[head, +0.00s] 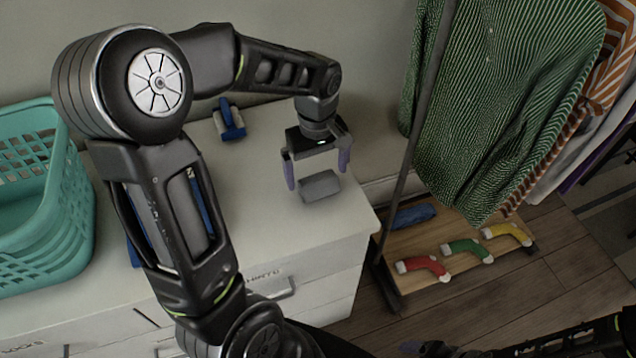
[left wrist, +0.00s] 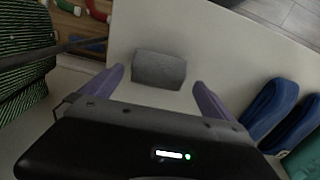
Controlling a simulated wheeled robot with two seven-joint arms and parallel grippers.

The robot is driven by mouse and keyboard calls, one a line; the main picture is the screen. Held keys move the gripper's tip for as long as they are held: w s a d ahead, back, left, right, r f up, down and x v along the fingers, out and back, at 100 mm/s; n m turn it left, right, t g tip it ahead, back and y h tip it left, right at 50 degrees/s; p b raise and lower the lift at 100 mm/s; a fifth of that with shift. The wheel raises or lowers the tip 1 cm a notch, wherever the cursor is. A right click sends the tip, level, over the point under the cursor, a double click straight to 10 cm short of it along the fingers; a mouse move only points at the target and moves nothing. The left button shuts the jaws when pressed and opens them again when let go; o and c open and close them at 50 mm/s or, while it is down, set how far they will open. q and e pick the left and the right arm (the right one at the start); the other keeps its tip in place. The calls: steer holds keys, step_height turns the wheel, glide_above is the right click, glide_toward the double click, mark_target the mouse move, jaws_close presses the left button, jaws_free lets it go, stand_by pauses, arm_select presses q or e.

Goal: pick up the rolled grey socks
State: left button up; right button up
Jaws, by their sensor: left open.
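The rolled grey socks (head: 319,186) lie on the white dresser top, near its right end. In the left wrist view the grey roll (left wrist: 158,69) shows ahead of the fingers, roughly centred between them. My left gripper (head: 318,172) is open above the dresser, its two purple fingers apart. In the head view the socks sit just below and between the fingertips. It also shows in the left wrist view (left wrist: 156,85), empty.
A teal basket (head: 66,205) stands on the dresser (head: 262,225) at the left. A blue and white item (head: 229,119) lies near the wall. A clothes rack with a green striped shirt (head: 497,100) stands to the right. Red (head: 423,267), green and yellow socks lie on its wooden shelf.

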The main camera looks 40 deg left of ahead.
mark_target(318, 176)
arm_select(q)
steer(key=f, duration=0.4)
steer(key=shift+w+f+p, duration=0.2)
steer(key=shift+f+p, duration=0.1)
steer(key=shift+f, duration=0.1)
steer(key=shift+c, duration=0.2)
steer(key=c, duration=1.3)
